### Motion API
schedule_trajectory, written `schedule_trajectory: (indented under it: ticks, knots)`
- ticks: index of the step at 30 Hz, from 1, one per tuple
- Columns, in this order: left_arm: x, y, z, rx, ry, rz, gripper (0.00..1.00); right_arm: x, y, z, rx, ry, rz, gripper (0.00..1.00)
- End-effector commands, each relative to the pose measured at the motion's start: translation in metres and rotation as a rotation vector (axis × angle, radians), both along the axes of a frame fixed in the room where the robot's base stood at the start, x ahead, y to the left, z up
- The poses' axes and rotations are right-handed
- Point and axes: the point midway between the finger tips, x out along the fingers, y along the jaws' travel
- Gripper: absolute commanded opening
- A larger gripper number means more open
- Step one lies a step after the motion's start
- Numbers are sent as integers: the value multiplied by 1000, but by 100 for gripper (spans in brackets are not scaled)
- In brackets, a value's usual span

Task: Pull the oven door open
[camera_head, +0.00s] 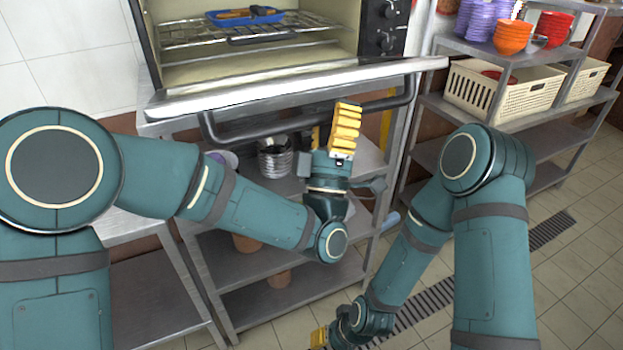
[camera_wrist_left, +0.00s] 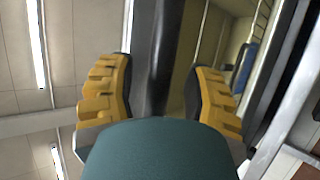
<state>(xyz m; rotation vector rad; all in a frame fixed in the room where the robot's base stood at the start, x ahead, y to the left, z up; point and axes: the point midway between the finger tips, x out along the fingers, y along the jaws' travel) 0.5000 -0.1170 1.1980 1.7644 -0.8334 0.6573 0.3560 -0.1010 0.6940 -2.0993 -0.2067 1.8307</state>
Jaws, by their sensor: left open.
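The oven (camera_head: 240,60) is at the top of the head view, with its inside showing. Its door (camera_head: 285,88) is tipped down and out, its silver edge across the front of the opening. The dark bar handle (camera_head: 250,131) runs along the door's outer side. My left gripper (camera_head: 331,124) is at the right half of the handle with its yellow fingers apart. In the left wrist view the dark handle bar (camera_wrist_left: 165,50) lies between the spread fingers, with gaps visible on both sides. My right gripper (camera_head: 318,338) is low, far from the oven; its fingers are mostly hidden.
A blue tray (camera_head: 245,17) with food sits on the oven's wire rack (camera_head: 290,24). A steel shelf stand (camera_head: 280,302) with bowls (camera_head: 274,160) is below. At right, shelves hold cream baskets (camera_head: 528,95), orange bowls (camera_head: 512,37) and purple bowls (camera_head: 472,20).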

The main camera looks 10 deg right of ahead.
Motion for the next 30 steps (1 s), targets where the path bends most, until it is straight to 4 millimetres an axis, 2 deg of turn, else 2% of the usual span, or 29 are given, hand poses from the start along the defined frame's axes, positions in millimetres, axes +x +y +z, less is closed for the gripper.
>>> schedule_trajectory:
  ticks: [30]
  knots:
    - [-10,22,-63,7,8,-2,51,0,0,0,0,0,0,47]
